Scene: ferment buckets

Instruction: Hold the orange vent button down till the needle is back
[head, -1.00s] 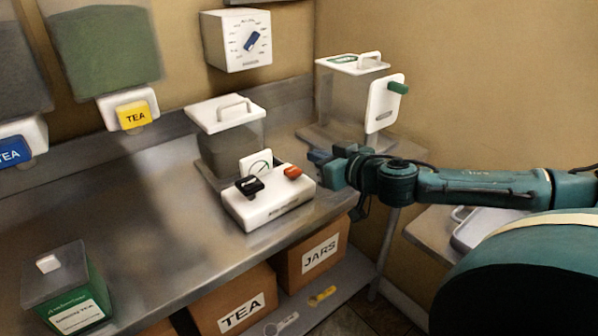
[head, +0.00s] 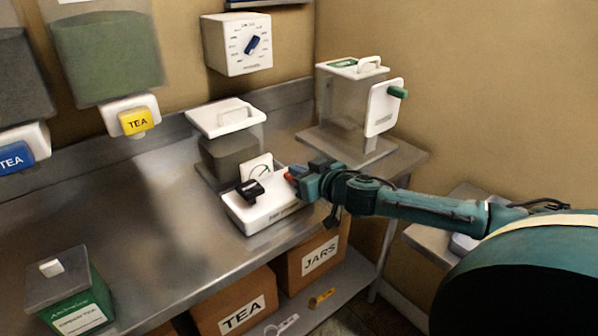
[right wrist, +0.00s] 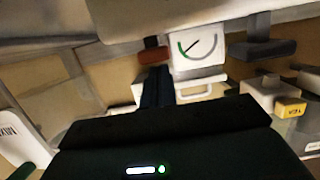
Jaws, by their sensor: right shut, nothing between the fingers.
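The white control box (head: 262,210) sits on the steel counter in front of a lidded bucket (head: 232,150). Its orange vent button (head: 289,177) is partly hidden by my right gripper (head: 298,175) in the head view. In the right wrist view the button (right wrist: 152,55) lies just beyond my shut, empty fingertips (right wrist: 157,72). I cannot tell whether they touch it or whether it is pressed. The gauge (right wrist: 196,50) shows a green band and a dark needle standing away from that band. A black switch (head: 251,190) is also on the box. My left gripper is out of view.
A clear bucket with a green-handled tap (head: 398,92) stands behind my right arm. A dial box (head: 237,45) hangs on the wall. A green tea container (head: 70,290) is at the front left. The counter between is clear.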

